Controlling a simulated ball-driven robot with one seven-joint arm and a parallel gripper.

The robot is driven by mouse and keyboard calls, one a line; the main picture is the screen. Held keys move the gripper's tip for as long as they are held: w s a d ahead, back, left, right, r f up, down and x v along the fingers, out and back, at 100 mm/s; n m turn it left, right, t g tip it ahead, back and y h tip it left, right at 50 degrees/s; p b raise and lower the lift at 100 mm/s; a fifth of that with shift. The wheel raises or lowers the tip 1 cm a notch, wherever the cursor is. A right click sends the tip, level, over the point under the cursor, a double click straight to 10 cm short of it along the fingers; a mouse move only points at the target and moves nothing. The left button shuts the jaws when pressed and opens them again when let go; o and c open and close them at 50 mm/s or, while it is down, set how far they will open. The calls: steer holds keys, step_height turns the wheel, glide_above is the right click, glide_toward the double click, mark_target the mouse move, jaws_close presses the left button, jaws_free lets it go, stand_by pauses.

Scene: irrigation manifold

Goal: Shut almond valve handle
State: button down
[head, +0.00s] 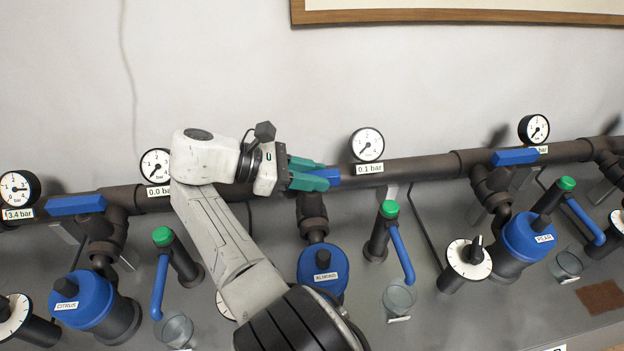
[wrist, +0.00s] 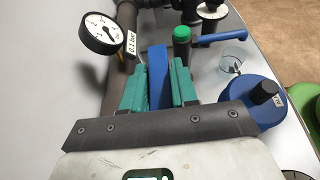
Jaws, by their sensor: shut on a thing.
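The almond valve handle (head: 334,176) is a blue lever on the dark pipe, above the blue-capped filter labelled ALMOND (head: 323,268). My gripper (head: 322,175) comes from the left, its teal fingers shut on the handle. The fingers and wrist hide much of the handle in the head view; the part that shows lies roughly along the pipe. In the wrist view the blue handle (wrist: 158,68) stands between the teal fingers of my gripper (wrist: 160,82). A gauge (head: 367,144) beside it has a label reading 0.1 bar.
The pipe (head: 420,169) runs along the wall. Other blue handles sit at the left (head: 76,205) and right (head: 515,157). A green-capped post (head: 385,226) with a blue lever and a clear cup (head: 399,298) stand right of the almond filter.

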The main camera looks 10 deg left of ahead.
stand_by(0.3)
steer(key=c, duration=1)
jaws_free()
steer(key=shift+o, duration=0.2)
